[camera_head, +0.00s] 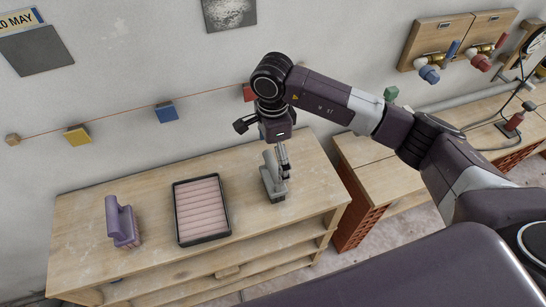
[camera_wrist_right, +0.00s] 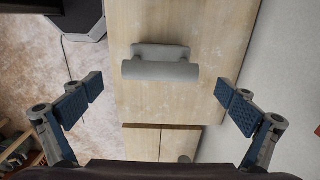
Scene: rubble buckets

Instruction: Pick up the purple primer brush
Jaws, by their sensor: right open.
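The purple primer brush (camera_head: 122,222) stands at the left end of the wooden bench in the head view, handle up, bristles down. My right gripper (camera_head: 266,140) is open and empty, well to the right of the purple brush. It is above a grey brush-like tool (camera_head: 269,182) at the bench's right end. In the right wrist view the grey tool (camera_wrist_right: 161,67) lies ahead between the spread fingers (camera_wrist_right: 160,92); the purple brush is not in that view. My left gripper is not in view.
A dark-framed tray with a ridged pink inside (camera_head: 177,212) lies between the two tools. The wooden bench (camera_head: 82,204) has clear top around them. A wall stands behind, with a string of coloured blocks (camera_head: 166,112). Another bench (camera_head: 362,149) is to the right.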

